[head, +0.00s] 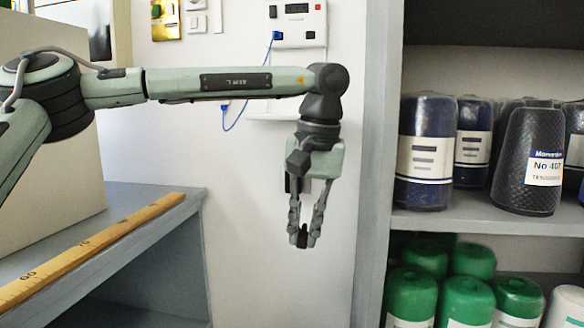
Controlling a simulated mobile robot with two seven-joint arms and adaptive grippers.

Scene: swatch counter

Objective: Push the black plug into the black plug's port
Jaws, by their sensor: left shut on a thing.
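My left gripper (304,236) points down in front of the white wall, its fingers closed on a small black plug (303,240). Only part of the plug shows between the fingertips. It is well below a white wall panel (290,22) and apart from it. The panel has a dark slot, small sockets and a blue plug (277,36) with a blue cable. I cannot tell which opening is the black plug's port. My forearm and wrist hide part of the wall and of a lower white panel. My right gripper is not in view.
A shelf (480,216) on the right holds dark spools, with green-topped ones below. A wooden ruler (90,250) lies on the grey counter (150,202) at left, by a large pale box (75,165). Switches (196,22) and a brass plate (166,20) are on the wall.

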